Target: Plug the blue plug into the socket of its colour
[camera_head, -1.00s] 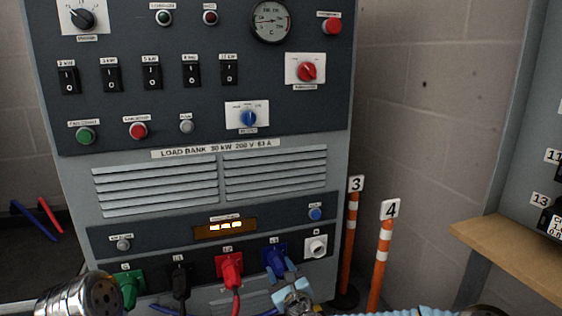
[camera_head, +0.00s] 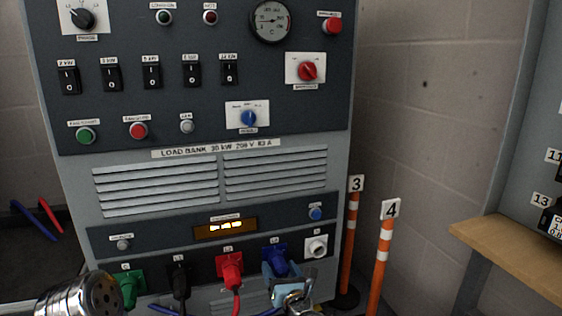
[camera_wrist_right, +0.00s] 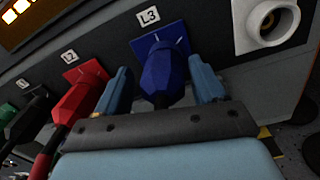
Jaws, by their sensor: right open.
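The blue plug (camera_head: 275,262) sits at the blue L3 socket on the load bank's lower panel, its front against the blue plate. It also shows in the right wrist view (camera_wrist_right: 163,75), directly under the L3 label. My right gripper (camera_head: 283,284) is open, with one finger on each side of the blue plug; in the right wrist view its fingers (camera_wrist_right: 161,88) stand apart from the plug's sides. The blue plug's rear and cable are hidden behind the gripper. The left gripper is not in clear view; a round metal part (camera_head: 82,298) shows at the lower left.
Left of L3, a red plug (camera_head: 231,270), a black plug (camera_head: 179,280) and a green plug (camera_head: 130,288) sit in the same row. A white N socket (camera_head: 316,247) is empty at the right. Orange posts (camera_head: 381,255) and a wooden shelf (camera_head: 515,255) stand right.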

